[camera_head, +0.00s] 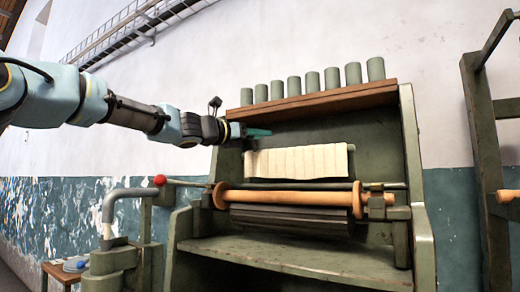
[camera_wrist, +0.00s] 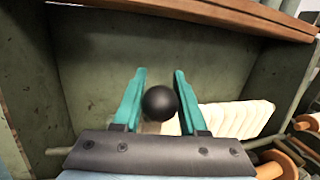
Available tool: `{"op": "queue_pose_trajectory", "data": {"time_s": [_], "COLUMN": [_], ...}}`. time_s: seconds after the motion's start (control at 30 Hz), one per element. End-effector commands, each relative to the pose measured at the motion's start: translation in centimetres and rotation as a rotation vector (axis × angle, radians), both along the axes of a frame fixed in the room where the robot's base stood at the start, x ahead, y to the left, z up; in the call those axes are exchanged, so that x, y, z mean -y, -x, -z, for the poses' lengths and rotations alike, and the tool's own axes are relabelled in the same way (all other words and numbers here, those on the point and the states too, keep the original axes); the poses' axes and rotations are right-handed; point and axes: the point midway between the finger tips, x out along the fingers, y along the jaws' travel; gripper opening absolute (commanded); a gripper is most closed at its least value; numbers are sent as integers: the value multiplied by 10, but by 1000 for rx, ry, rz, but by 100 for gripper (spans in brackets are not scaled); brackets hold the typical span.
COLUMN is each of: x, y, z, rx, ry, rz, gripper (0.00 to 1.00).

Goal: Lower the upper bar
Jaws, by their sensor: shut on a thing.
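My gripper (camera_head: 257,133) is at the upper left of the green machine (camera_head: 412,150). In the wrist view my teal fingers (camera_wrist: 160,100) are shut on a black ball knob (camera_wrist: 160,103), one finger on each side. What the knob is fixed to is mostly hidden. A pale slatted sheet (camera_head: 298,161) hangs across the machine, right of and below my gripper. Below it lie a thin green bar (camera_head: 310,185) and a wooden roller (camera_head: 285,198) with flanged ends. Which part the upper bar is, I cannot tell for certain.
A brown shelf (camera_head: 315,101) with several green cylinders (camera_head: 312,82) runs just above my gripper. A red-knobbed lever (camera_head: 160,180) sticks out at the machine's left. A dark ribbed roller (camera_head: 290,218) and a green ledge (camera_head: 300,260) lie below. Another green frame (camera_head: 485,150) stands at right.

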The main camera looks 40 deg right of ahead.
Motion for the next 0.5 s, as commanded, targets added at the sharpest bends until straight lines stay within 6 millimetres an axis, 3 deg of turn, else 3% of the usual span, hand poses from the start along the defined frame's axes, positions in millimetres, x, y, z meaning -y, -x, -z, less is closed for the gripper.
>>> {"op": "queue_pose_trajectory", "data": {"time_s": [0.03, 0.5], "x": [-3, -28], "y": [0, 7], "z": [12, 24], "rx": [7, 50], "ry": [20, 189], "rz": [-1, -1], "gripper": [0, 0]}}
